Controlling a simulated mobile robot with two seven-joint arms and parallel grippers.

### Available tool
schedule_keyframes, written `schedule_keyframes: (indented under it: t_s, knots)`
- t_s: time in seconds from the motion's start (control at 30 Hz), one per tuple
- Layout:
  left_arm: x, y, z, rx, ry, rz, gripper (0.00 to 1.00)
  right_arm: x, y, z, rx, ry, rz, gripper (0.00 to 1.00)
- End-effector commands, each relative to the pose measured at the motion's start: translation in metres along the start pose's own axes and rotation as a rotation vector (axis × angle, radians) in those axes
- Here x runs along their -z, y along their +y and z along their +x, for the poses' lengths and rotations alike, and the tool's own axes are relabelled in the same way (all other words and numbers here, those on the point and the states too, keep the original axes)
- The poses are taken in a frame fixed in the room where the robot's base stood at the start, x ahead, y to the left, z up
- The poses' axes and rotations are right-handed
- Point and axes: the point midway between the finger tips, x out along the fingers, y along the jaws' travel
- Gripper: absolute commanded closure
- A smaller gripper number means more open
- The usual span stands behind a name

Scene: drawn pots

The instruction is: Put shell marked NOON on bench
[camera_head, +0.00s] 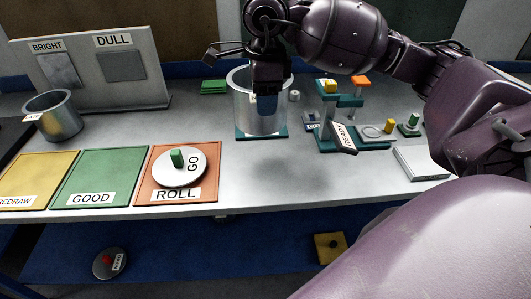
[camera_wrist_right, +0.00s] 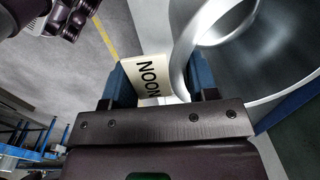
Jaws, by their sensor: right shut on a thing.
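The shell marked NOON (camera_head: 262,108) is a grey metal cylinder, upright with an open top, in the middle of the head view. Its lower end is at a teal square pad (camera_head: 240,134); I cannot tell whether it touches. My right gripper (camera_head: 268,88) is shut on its near wall. In the right wrist view, my right gripper (camera_wrist_right: 164,92) has blue fingers on both sides of the shell's rim (camera_wrist_right: 180,62) and its pale tag reading NOON (camera_wrist_right: 148,75). My left gripper is not in view. The grey bench (camera_head: 340,185) has bare surface in front.
Another metal shell (camera_head: 60,120) stands at the left. Yellow (camera_head: 35,170), green (camera_head: 75,185) and ROLL (camera_head: 152,180) mats line the front left; a GO disc (camera_head: 190,175) lies on the ROLL mat. A teal stand with a READY tag (camera_head: 345,138) is close on the right.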

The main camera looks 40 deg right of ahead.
Motion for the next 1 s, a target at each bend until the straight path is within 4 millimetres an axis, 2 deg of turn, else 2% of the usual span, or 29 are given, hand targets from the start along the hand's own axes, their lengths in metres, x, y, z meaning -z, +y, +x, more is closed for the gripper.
schedule_keyframes:
  t_s: [0.1,0.4,0.5,0.77,1.0]
  knots:
    - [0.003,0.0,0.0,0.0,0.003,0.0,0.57,0.001,0.002,0.026,-0.002,0.001,0.0,0.98]
    - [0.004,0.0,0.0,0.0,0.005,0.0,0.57,0.0,0.004,0.087,-0.001,0.0,-0.001,0.98]
    - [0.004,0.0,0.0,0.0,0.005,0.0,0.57,0.0,0.004,0.099,0.0,0.0,0.0,0.98]
    - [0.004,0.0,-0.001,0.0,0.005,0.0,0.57,0.0,0.004,0.114,0.0,0.0,0.0,0.98]
    - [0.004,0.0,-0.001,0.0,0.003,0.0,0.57,0.0,0.006,0.145,-0.001,0.001,0.001,0.98]
